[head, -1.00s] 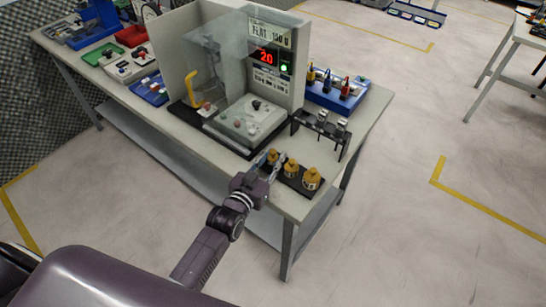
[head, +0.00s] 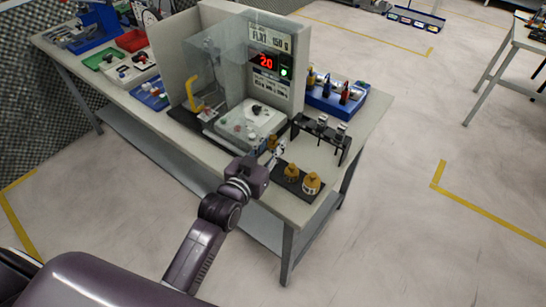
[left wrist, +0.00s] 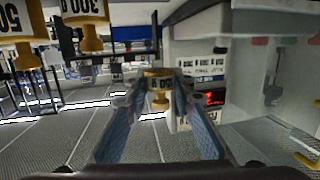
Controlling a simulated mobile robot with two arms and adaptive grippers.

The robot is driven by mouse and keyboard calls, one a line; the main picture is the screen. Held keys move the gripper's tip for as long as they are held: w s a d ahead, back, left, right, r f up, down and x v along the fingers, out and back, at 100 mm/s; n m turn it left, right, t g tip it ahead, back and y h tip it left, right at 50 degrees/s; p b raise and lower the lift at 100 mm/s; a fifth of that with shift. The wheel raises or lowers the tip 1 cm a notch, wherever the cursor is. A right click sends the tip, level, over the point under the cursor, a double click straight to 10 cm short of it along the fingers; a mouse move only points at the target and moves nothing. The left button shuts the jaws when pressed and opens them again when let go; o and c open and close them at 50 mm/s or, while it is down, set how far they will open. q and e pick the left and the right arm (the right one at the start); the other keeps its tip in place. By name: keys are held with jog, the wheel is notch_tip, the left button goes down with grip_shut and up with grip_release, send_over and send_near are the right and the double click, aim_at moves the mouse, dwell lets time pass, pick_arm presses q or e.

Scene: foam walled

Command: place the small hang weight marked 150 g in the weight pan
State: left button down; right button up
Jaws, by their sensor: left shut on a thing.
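My left gripper (head: 268,155) is shut on a small brass weight (head: 272,143), held above the bench by the front of the test machine. In the left wrist view the held weight (left wrist: 160,88) sits between the fingertips, its white label upside down and partly hidden, seeming to end in "50 g". Two larger brass weights (head: 291,172) (head: 311,183) stand on a black tray (head: 285,184). In the left wrist view they hang at upper left, one marked 300 g (left wrist: 84,12). I cannot pick out the weight pan for certain. My right gripper is not in view.
The machine's sign (head: 269,40) reads 150 g, and its red display (head: 265,61) shows 2.0. A clear shield (head: 222,62) stands over its left side, near a yellow lever (head: 195,93). A black rack (head: 323,133) with metal pieces stands right of the gripper.

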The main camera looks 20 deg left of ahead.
pick_arm(q)
notch_tip(320, 180, up, 12)
jog(key=shift+r, duration=0.1)
jog(key=s+a+f+m+g+h, duration=0.1)
jog(key=s+a+f+m+h, duration=0.15)
jog(key=s+f+h, duration=0.35)
jog(key=s+r+m+g+h, duration=0.5)
jog(key=s+m+g, duration=0.15)
jog(key=s, duration=0.55)
jog(key=r+n+t+y, duration=0.1)
jog(key=n+t+y, duration=0.75)
jog(key=y, duration=0.25)
send_over(273, 137)
jog(key=shift+w+n+g, duration=0.1)
jog(key=shift+n+g, duration=0.15)
jog(key=shift+g, duration=0.25)
notch_tip(273, 137, down, 20)
jog(key=shift+r+p, duration=0.25)
jog(key=shift+p, duration=0.2)
